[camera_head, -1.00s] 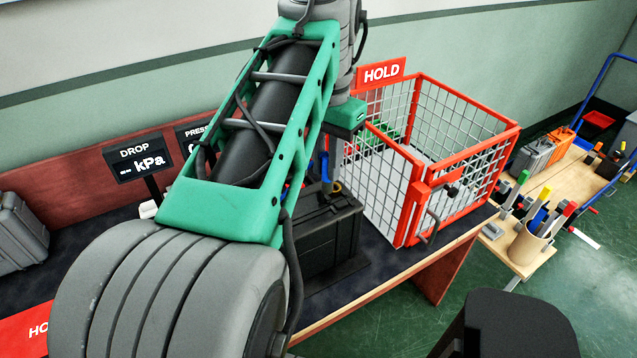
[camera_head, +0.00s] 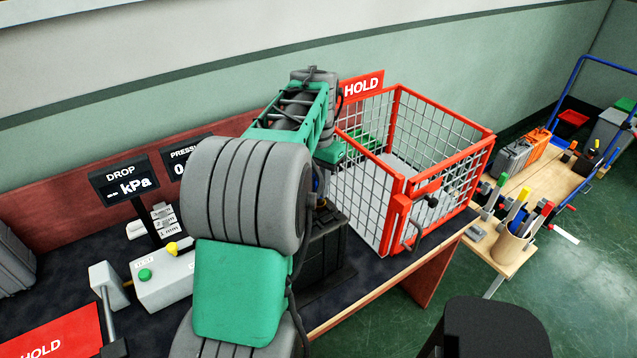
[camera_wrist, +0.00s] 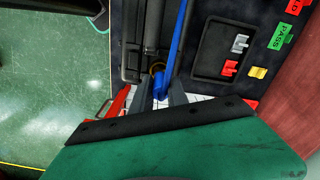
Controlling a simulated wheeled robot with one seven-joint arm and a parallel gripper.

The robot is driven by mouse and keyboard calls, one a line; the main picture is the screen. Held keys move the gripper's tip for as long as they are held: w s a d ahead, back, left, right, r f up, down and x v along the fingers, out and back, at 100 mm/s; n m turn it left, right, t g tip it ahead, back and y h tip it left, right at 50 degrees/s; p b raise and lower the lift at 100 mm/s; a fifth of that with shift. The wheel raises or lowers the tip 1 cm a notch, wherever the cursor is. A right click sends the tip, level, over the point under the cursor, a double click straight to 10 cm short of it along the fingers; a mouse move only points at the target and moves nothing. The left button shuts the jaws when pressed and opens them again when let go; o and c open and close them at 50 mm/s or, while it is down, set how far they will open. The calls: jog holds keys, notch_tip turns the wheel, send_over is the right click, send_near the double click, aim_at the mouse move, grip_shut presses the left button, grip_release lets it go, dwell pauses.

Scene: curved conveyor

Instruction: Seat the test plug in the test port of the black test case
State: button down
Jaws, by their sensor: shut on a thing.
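The black test case (camera_head: 325,258) stands on the dark bench top, left of the red wire cage, partly hidden behind my arm. In the wrist view its dark body (camera_wrist: 134,45) lies above my gripper. My gripper (camera_wrist: 160,94) is shut on the blue test plug (camera_wrist: 160,84), with a blue hose (camera_wrist: 179,38) running up the picture beside it. In the head view my gripper is hidden behind my arm.
The red wire cage (camera_head: 403,216) with a HOLD sign stands close right of the case. Displays (camera_head: 125,183) and a grey box with buttons (camera_head: 163,279) stand left. A dark tray (camera_wrist: 213,68) with small grey and red parts lies right in the wrist view.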

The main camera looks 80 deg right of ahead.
jog(key=c, duration=1.3)
grip_release()
notch_tip(320, 180, up, 12)
jog(key=w+a+f+n+h, duration=0.1)
jog(key=w+a+f+n, duration=0.1)
jog(key=w+a+n, duration=0.55)
jog(key=w+a+f+n, duration=0.1)
jog(key=w+a+n, duration=0.1)
jog(key=w+a, duration=0.95)
jog(key=w+a+f+n+t, duration=0.1)
jog(key=a+f+n, duration=0.2)
jog(key=a, duration=0.6)
jog(key=w+a+f+n+t, duration=0.1)
jog(key=a+f+n, duration=0.3)
jog(key=a, duration=0.6)
jog(key=w+a+f+n+t+y, duration=0.1)
jog(key=w+a+f+n, duration=0.2)
jog(key=a, duration=0.6)
jog(key=shift+a+f+n+t, duration=0.3)
jog(key=shift+f+n, duration=0.15)
jog(key=shift+n, duration=0.8)
jog(key=shift+d, duration=0.1)
